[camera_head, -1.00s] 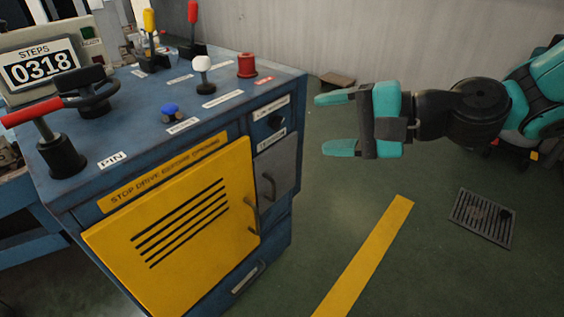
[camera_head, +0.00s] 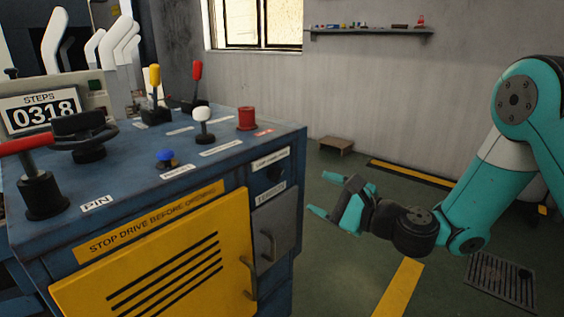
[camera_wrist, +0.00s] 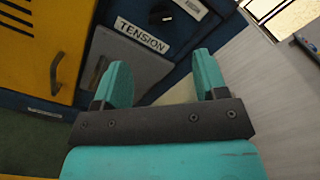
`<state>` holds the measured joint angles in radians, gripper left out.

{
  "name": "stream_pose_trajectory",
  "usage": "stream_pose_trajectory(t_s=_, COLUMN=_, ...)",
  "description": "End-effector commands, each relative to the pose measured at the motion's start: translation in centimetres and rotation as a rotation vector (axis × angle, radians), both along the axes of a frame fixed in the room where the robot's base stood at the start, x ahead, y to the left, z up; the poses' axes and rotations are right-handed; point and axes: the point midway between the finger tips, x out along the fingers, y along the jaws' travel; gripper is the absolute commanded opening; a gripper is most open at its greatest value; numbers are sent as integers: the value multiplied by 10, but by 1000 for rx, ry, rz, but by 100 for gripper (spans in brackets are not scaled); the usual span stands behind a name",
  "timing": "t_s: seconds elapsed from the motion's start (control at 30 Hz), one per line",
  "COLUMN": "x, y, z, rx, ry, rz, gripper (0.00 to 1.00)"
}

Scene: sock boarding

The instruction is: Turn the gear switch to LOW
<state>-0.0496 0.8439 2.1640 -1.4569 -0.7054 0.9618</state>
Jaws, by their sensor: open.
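A small dark knob (camera_head: 275,173) sits on the side of the blue console, under a white label (camera_head: 271,159) whose text I cannot read clearly. It looks like the gear switch, but I cannot tell which position it is set to. In the wrist view the dark knob (camera_wrist: 161,15) is near the top, above the TENSION label (camera_wrist: 143,36). My gripper (camera_head: 324,197) is open and empty, to the right of the console and apart from it. In the wrist view its two teal fingers (camera_wrist: 160,68) are spread below the TENSION label.
The console top (camera_head: 130,172) carries a red-handled lever (camera_head: 27,143), a black handwheel (camera_head: 80,130), a blue knob (camera_head: 166,157), a white knob (camera_head: 203,114) and a red button (camera_head: 247,119). A grey door (camera_head: 277,228) and yellow door (camera_head: 165,262) have protruding handles.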

Motion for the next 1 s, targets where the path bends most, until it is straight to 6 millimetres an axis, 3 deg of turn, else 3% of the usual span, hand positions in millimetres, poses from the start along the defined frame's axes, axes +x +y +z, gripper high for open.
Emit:
stream_pose_trajectory(t_s=0.03, x=4, y=8, z=7, rx=-1, ry=0, rz=5, gripper=66)
stream_pose_trajectory(t_s=0.3, x=42, y=58, z=1, rx=-1, ry=-6, rz=6, gripper=66)
stream_pose_trajectory(t_s=0.5, x=63, y=83, z=-1, rx=-2, ry=-4, rz=4, gripper=66)
stream_pose_trajectory(t_s=0.97, x=73, y=94, z=-1, rx=-1, ry=0, rz=1, gripper=66)
stream_pose_trajectory(t_s=1.0, x=73, y=94, z=-1, rx=-1, ry=0, rz=1, gripper=61)
